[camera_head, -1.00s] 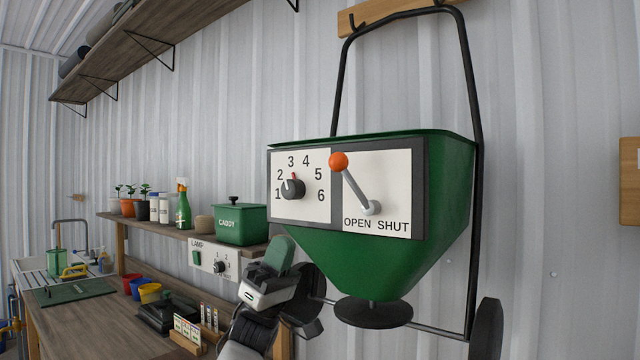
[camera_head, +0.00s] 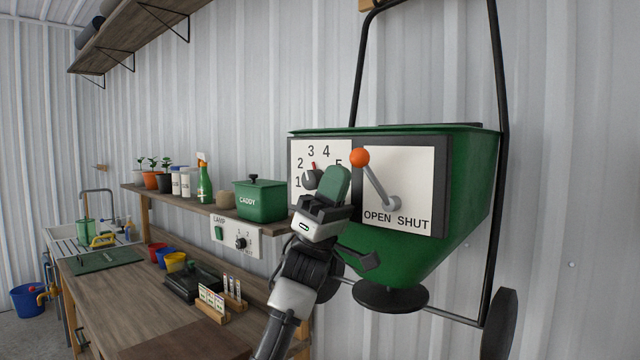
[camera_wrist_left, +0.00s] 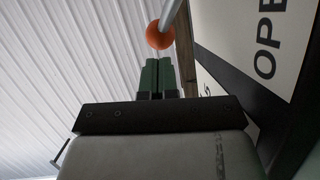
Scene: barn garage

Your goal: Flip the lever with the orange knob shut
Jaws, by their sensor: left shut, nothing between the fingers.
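The lever (camera_head: 378,182) has a grey rod and an orange knob (camera_head: 359,157), and sits on a white panel lettered OPEN and SHUT on the green spreader hopper (camera_head: 466,190). The rod leans up and left, with the knob on the OPEN side. My left gripper (camera_head: 338,180) is shut and empty, its green fingers just left of and below the knob. In the left wrist view the knob (camera_wrist_left: 160,35) is just beyond the fingertips (camera_wrist_left: 157,64); whether they touch is unclear. My right gripper is not in view.
The dial (camera_head: 312,179) beside the lever is partly hidden by my gripper. The hopper's black frame (camera_head: 498,120) rises behind. A green caddy (camera_head: 259,201) stands on the shelf at left, above a workbench (camera_head: 130,295). The wall right of the hopper is clear.

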